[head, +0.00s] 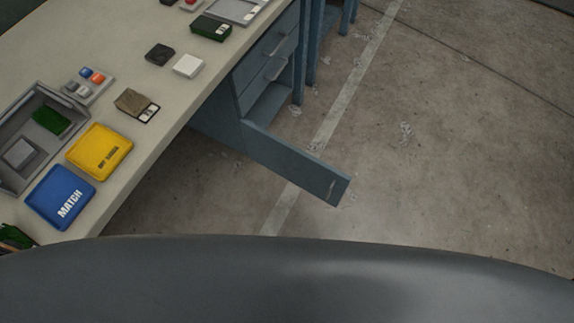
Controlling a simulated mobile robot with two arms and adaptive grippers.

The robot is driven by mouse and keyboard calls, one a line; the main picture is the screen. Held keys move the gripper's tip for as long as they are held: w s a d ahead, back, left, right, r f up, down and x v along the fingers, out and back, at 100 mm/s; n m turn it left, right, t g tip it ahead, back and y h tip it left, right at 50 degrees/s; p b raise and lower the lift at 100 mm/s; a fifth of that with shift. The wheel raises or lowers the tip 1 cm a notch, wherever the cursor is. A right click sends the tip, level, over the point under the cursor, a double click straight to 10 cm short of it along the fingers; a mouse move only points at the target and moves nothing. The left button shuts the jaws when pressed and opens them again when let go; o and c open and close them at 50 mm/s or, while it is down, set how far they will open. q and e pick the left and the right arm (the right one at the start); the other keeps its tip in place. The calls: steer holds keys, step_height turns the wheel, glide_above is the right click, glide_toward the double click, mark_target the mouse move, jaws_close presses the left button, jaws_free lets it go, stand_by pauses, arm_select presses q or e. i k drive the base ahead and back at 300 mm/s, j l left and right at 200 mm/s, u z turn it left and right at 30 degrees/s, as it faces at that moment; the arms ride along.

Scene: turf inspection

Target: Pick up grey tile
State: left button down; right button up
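A pale, nearly white square tile (188,66) lies on the bench top further back. I cannot tell from this view which of these the grey tile is. Neither of my grippers is in view.
The bench (150,165) holds a blue MATCH tray (60,197), a yellow tray (100,151), a brown sample (130,101), a black block (159,54), a green sample (211,28) and a button panel (88,86).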

mark_target(23, 152)
steer(key=u, duration=2.05)
